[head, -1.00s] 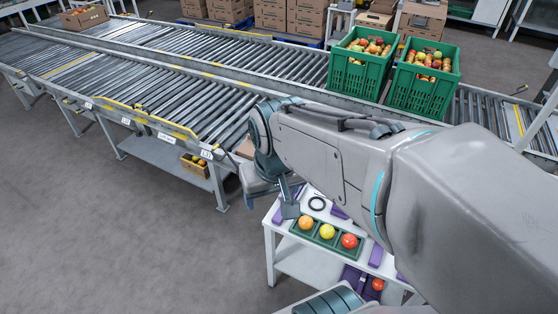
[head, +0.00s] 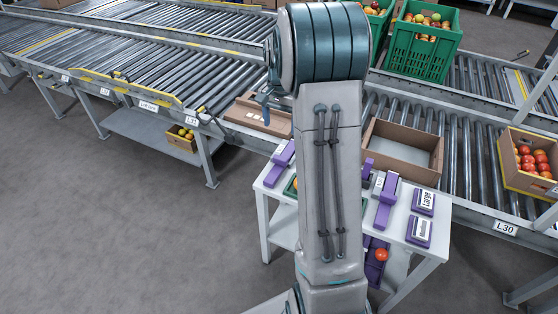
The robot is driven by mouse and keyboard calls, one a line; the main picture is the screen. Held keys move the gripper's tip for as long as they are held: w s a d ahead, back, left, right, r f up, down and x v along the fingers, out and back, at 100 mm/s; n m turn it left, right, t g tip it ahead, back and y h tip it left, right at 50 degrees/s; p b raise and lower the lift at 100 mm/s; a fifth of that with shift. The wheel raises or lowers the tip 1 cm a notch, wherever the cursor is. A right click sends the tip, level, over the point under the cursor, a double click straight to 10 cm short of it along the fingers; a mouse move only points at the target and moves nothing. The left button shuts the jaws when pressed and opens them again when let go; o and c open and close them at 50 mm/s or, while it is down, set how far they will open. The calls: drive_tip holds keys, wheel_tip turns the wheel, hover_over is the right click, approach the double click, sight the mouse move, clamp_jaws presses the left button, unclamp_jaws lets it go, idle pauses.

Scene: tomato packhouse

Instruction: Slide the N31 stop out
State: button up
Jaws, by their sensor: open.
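My gripper (head: 265,104) shows only in part, left of my large arm link, above the near roller lane's right end. It hangs over a shallow brown cardboard tray (head: 245,118). The jaws are open, with nothing seen between them; the rest is hidden behind my arm. I cannot read an N31 label, so I cannot tell which part is that stop. A small yellow-tipped part (head: 202,109) sits on the near conveyor edge by the label L31 (head: 192,121), left of my gripper and apart from it.
A white table (head: 262,200) with purple holders (head: 386,202) and label blocks stands below my arm. An open empty carton (head: 402,153) sits on the rollers. A tomato carton (head: 520,176) is at right, near label L30 (head: 506,228). Green crates (head: 424,50) stand behind. Floor at left is clear.

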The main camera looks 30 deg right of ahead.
sight(280, 158)
wheel_tip(280, 158, down, 14)
drive_tip(key=shift+r+b, duration=0.1)
drive_tip(key=shift+b, duration=1.15)
